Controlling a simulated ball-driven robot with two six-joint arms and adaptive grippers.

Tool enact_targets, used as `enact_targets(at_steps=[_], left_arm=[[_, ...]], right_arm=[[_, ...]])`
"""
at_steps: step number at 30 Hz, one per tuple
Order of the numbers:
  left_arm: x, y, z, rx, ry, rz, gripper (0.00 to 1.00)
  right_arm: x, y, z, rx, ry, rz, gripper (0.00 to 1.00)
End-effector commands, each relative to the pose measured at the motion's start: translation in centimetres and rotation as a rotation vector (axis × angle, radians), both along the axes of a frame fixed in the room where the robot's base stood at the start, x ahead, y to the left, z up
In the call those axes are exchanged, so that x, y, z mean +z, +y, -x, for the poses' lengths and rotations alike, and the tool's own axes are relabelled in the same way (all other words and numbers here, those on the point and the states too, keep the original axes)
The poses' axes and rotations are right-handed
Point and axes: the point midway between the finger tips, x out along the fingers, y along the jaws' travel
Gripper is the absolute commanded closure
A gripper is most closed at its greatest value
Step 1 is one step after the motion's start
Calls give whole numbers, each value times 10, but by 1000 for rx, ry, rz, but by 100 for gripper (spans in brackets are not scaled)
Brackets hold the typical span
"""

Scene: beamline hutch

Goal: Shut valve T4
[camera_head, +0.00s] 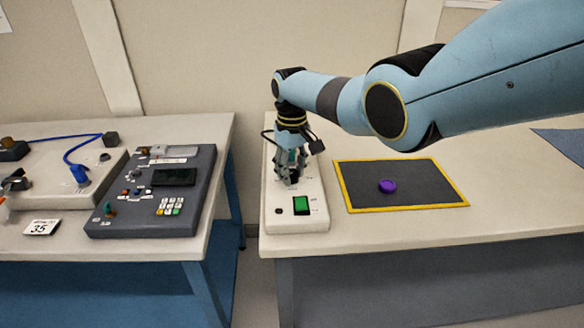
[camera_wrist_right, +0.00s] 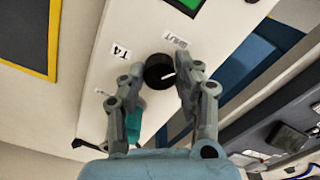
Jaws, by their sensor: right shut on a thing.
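The T4 label (camera_wrist_right: 119,52) is on a white panel, which stands on the right table in the head view (camera_head: 270,226). Beside the label is a round black knob (camera_wrist_right: 156,69) with a white pointer line, pointing to the right in the wrist view. My right gripper (camera_head: 293,180) reaches down to the panel from above; in the wrist view its fingertips (camera_wrist_right: 158,80) are on both sides of the knob, shut on it. A small label (camera_wrist_right: 176,40) beside the knob is too blurred to read. My left gripper is not in view.
The white panel also has a green switch (camera_head: 301,205) and a dark knob (camera_head: 278,211) near its front. A purple disc (camera_head: 388,186) lies on a yellow-edged black mat (camera_head: 350,207) to the right. A dark grey console (camera_head: 140,222) stands on the left table, across a gap.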

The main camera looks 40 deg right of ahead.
Motion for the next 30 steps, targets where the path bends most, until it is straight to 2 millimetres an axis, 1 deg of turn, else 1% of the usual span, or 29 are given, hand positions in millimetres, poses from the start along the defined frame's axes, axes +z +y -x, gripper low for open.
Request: enact_targets(at_steps=[6,15,22,30], left_arm=[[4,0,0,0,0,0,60],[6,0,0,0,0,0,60],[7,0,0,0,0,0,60],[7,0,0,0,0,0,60]], right_arm=[[2,0,-1,201,-4,1,100],[1,0,-1,431,-4,1,100],[2,0,-2,538,-5,1,100],[1,0,-2,588,-5,1,100]])
